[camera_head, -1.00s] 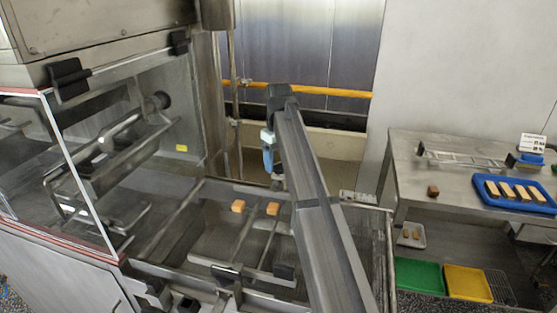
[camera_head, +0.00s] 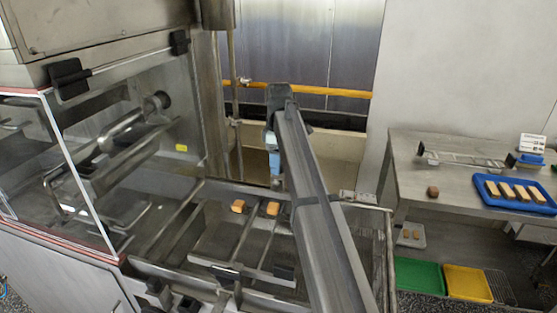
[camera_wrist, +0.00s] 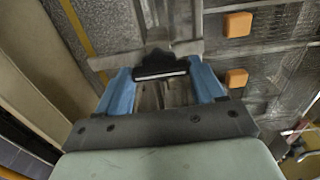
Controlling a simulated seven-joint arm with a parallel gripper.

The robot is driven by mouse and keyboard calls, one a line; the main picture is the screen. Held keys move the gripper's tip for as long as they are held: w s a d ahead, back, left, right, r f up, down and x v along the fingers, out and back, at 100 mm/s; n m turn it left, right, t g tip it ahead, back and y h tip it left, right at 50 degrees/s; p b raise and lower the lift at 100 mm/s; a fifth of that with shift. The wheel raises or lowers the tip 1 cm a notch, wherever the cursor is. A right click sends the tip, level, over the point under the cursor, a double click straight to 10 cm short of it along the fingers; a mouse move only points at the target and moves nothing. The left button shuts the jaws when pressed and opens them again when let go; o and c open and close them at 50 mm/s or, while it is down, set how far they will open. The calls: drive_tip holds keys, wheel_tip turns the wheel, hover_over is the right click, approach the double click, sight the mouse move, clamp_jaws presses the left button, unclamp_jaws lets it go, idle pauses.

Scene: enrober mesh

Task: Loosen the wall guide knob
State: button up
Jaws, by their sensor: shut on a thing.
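The black lobed knob (camera_wrist: 160,66), with a pale stripe across its front edge, sits between the blue fingers of my gripper (camera_wrist: 162,78) in the wrist view. The fingers are shut on it, one on each side. In the head view, my gripper (camera_head: 275,163) points down at the far edge of the mesh bed, and its blue finger is partly visible. The knob is hidden behind my arm and gripper there. Metal rails (camera_wrist: 168,22) run beyond the knob in the wrist view.
Two orange-brown blocks (camera_head: 238,206) (camera_head: 272,208) rest near the rails. A clear guard (camera_head: 70,165) and the machine housing stand left. A side table (camera_head: 450,150) at right holds a blue tray (camera_head: 540,208) of bars. Green (camera_head: 419,275) and yellow (camera_head: 467,282) trays lie below.

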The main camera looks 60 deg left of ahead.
idle(0.4)
drive_tip(key=o, duration=1)
drive_tip(key=shift+o, duration=0.2)
wheel_tip(320, 180, up, 14)
drive_tip(key=shift+w+f, duration=0.1)
drive_tip(key=shift+f, duration=0.05)
idle(0.3)
